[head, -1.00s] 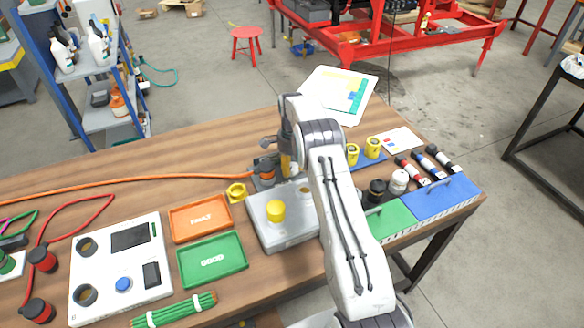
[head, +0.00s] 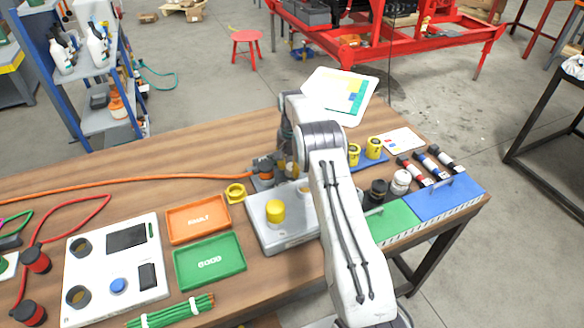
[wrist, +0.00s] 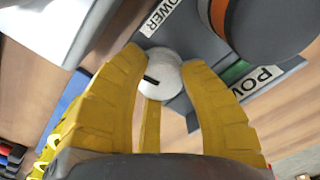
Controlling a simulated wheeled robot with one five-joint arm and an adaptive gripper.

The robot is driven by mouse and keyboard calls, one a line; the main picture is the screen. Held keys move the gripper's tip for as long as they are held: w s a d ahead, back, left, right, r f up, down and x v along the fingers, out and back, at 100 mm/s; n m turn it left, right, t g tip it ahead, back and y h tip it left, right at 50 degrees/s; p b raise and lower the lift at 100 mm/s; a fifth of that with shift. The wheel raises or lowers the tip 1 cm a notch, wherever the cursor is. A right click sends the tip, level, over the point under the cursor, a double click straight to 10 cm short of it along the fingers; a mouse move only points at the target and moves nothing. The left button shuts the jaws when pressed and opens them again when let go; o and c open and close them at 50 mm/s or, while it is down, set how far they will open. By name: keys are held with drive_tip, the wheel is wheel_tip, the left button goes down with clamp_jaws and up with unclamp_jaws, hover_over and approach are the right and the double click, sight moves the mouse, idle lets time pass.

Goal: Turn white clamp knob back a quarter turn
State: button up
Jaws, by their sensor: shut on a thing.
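The white clamp knob (wrist: 160,72) is round, with a short black mark on its face. In the wrist view it sits at the edge of a grey part labelled POWER (wrist: 258,82). The yellow fingers of my gripper (wrist: 163,58) are closed around the knob from both sides, with a third finger below it. In the head view my gripper is mostly hidden behind my arm, beside the grey connector block (head: 262,183); the knob cannot be made out there.
An orange cable (head: 130,178) runs to the block. Orange (head: 198,219) and green (head: 209,260) trays lie left; yellow cylinders (head: 374,147) stand right.

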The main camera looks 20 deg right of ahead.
sight(292, 166)
drive_tip(key=n, duration=0.6)
drive_tip(key=shift+s+f, duration=0.1)
drive_tip(key=shift+f, duration=0.05)
drive_tip(key=shift+n, duration=0.4)
drive_tip(key=o, duration=1.2)
wheel_tip(292, 166, up, 12)
drive_tip(key=shift+r, duration=0.1)
idle(0.8)
